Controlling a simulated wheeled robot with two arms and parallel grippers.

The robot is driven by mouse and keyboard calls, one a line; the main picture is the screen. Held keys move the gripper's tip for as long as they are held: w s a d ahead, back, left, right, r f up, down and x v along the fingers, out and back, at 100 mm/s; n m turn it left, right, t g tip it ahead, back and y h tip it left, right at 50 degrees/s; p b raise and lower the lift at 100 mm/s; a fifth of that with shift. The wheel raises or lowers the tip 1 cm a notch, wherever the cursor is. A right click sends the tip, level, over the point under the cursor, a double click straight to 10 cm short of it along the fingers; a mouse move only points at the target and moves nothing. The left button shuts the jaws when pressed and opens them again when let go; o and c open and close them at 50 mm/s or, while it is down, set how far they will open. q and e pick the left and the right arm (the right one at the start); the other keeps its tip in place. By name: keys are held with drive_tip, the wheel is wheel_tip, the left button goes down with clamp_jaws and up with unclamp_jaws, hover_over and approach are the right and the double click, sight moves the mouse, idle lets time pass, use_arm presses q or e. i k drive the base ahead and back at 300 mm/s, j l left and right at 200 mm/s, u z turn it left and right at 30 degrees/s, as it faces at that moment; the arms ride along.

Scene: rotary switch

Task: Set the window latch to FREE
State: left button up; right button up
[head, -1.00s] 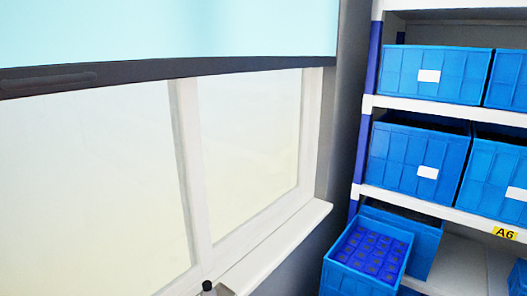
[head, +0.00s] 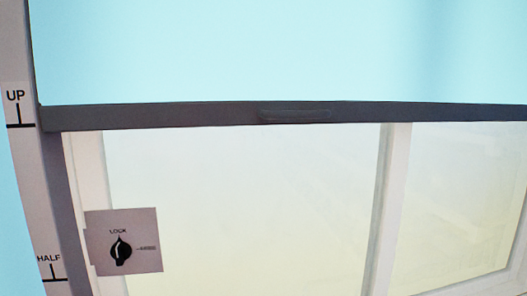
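The window latch is a black rotary knob (head: 121,251) on a grey square plate (head: 145,227) at the lower left of the head view. The word LOCK is printed above the knob. A short mark with a small, blurred label is at the right of the knob, and I cannot read it clearly. The knob's narrow tip appears to point up towards LOCK. Neither of my grippers is in view, so nothing is seen touching the knob.
The plate sits in front of the white-framed window (head: 396,200). A light blue blind (head: 280,50) with a dark bottom bar (head: 220,116) hangs above. A grey strip (head: 22,170) at the left carries UP and HALF marks.

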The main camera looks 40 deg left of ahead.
sight(120, 251)
drive_tip(key=u, duration=2.05)
